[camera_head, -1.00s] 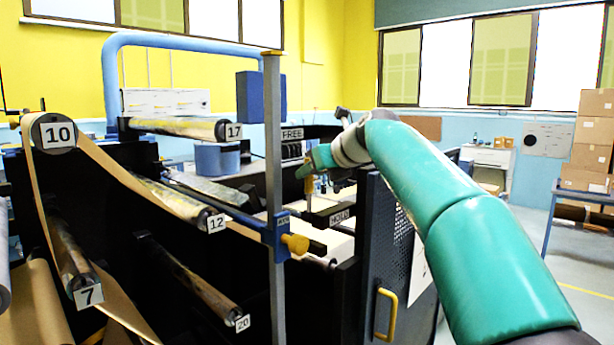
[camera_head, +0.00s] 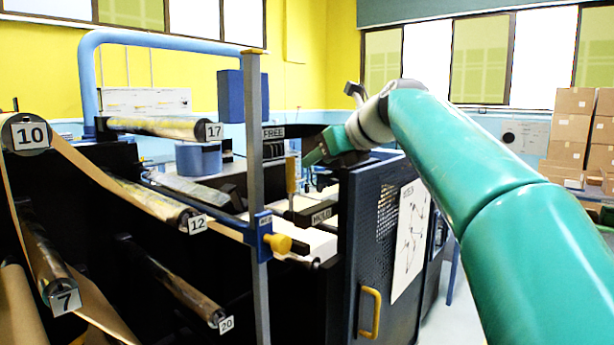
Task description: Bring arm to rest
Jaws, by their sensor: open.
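My green arm (camera_head: 470,150) reaches in from the lower right and bends at its far end. My gripper (camera_head: 314,157) is at that end, in front of the machine, near the dark FREE plate (camera_head: 273,133) and above the HOLD plate (camera_head: 320,215). Its jaws are small and partly lost against the dark machine, but they look open and empty. A yellow upright handle (camera_head: 291,175) stands just left of the gripper, with a small gap between them.
The machine's perforated door (camera_head: 385,225) with a yellow pull (camera_head: 370,313) stands below my arm. Numbered rollers such as 12 (camera_head: 150,200) and a grey post (camera_head: 256,140) with a yellow knob (camera_head: 277,243) are at left. Boxes (camera_head: 575,125) stack at far right.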

